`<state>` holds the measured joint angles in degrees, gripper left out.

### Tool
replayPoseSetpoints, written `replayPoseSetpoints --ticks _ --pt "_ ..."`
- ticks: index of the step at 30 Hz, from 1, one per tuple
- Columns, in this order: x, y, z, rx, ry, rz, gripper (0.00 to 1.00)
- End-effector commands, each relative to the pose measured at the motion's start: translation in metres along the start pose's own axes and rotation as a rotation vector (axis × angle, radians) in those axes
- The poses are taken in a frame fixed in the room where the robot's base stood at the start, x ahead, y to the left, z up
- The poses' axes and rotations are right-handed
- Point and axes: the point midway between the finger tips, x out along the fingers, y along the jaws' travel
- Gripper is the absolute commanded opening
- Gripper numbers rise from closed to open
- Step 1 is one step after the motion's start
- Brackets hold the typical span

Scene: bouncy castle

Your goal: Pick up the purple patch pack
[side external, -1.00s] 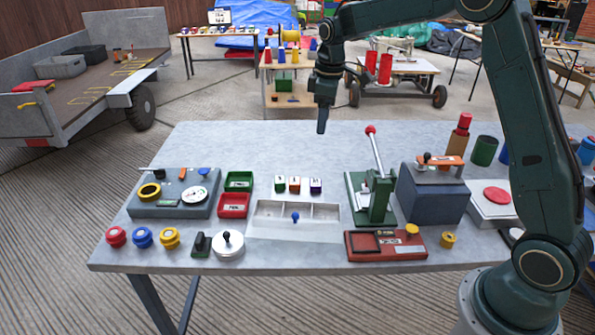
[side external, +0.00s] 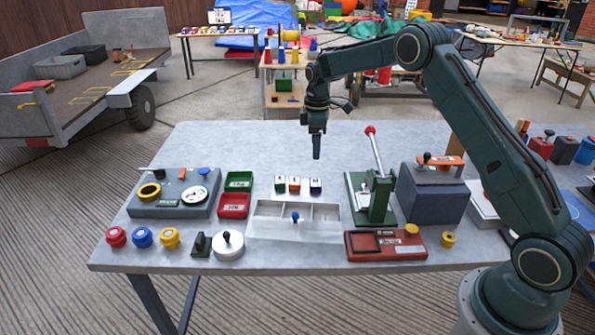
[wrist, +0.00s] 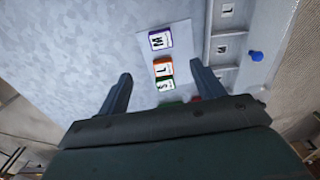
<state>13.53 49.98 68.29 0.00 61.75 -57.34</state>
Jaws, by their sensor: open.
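The purple patch pack (side external: 316,186) is a small cube with a white label, at the right end of a row of three on the table. In the wrist view the purple pack (wrist: 160,39) is at the far end of the row, marked M. The orange pack (side external: 294,184) is in the middle and the green pack (side external: 280,184) at the left. My gripper (side external: 316,155) points down above the table, above the purple pack's end of the row and apart from it. In the wrist view my gripper (wrist: 162,88) has its fingers spread with nothing held between them.
A grey tray with compartments (side external: 262,226) and a blue knob stands in front of the packs. Green (side external: 238,181) and red bins (side external: 234,205) are left. A green lever press (side external: 372,200) stands right, beside a dark blue block (side external: 433,200). The table behind the packs is clear.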

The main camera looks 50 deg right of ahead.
Motion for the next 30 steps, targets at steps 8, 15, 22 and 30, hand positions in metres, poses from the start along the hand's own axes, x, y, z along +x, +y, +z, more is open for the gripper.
replayPoseSetpoints --ticks 8,15,22,30 --pt "0.037 -0.001 0.000 0.000 -0.002 -0.004 0.67" --pt "0.069 -0.001 0.000 0.001 -0.001 -0.001 0.67" --pt "0.080 -0.001 0.000 0.001 0.000 0.000 0.67" --pt "0.085 -0.001 0.000 0.000 0.000 -0.001 0.67"
